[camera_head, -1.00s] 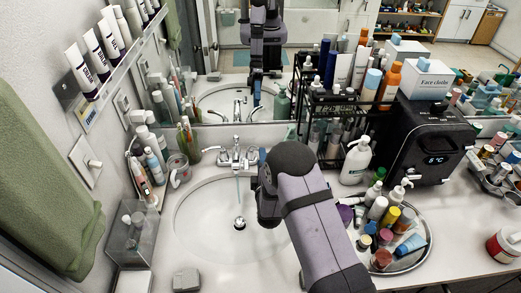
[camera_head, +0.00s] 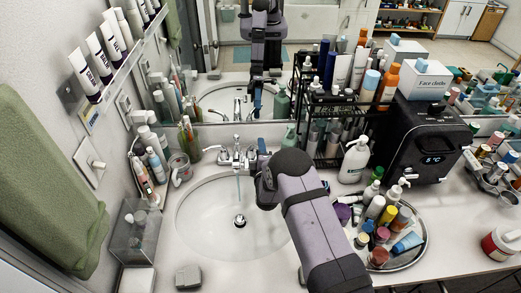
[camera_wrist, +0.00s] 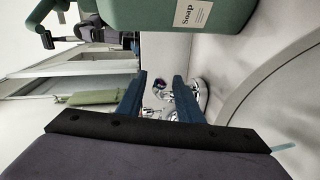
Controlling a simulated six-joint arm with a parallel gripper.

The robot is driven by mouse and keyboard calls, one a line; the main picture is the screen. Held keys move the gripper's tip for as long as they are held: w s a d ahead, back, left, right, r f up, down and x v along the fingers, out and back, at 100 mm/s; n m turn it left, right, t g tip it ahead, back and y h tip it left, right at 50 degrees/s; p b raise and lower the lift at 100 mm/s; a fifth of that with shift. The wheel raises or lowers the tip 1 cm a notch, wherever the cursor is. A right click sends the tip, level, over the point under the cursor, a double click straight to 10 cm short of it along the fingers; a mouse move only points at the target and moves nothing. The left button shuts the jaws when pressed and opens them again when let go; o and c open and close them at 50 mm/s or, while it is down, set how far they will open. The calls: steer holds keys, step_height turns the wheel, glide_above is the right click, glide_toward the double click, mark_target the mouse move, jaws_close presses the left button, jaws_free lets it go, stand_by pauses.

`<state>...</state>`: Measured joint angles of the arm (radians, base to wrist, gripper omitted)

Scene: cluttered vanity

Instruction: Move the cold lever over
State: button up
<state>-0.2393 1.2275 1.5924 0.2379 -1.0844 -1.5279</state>
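The chrome faucet (camera_head: 236,157) stands at the back rim of the white sink, with a thin blue stream (camera_head: 238,186) under its spout. Its right lever (camera_head: 251,154) is just left of my gripper (camera_head: 262,147). I cannot read which lever is marked cold. In the wrist view my gripper (camera_wrist: 160,76) is open, its two dark blue fingers apart. Chrome faucet parts (camera_wrist: 158,90) show between and beyond the fingers. I cannot tell whether a finger touches the lever. My arm hides part of the sink's right side.
A green soap bottle (camera_head: 289,137) stands right of the gripper and looms close in the wrist view (camera_wrist: 185,12). A black rack (camera_head: 325,140) and white pump bottle (camera_head: 354,160) are further right. A cup (camera_head: 180,168) stands left. The sink basin (camera_head: 205,215) is clear.

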jaws_close()
steer(key=y+b, duration=0.1)
steer(key=n+y+b, duration=0.1)
steer(key=shift+w+d+f+n+y, duration=0.1)
steer(key=shift+w+d+n+y, duration=0.2)
steer(key=shift+w, duration=0.05)
steer(key=shift+w+n+g+y+b, duration=0.2)
steer(key=shift+n+g+y+b, duration=0.1)
steer(key=shift+n+y+b, duration=0.55)
jaws_free()
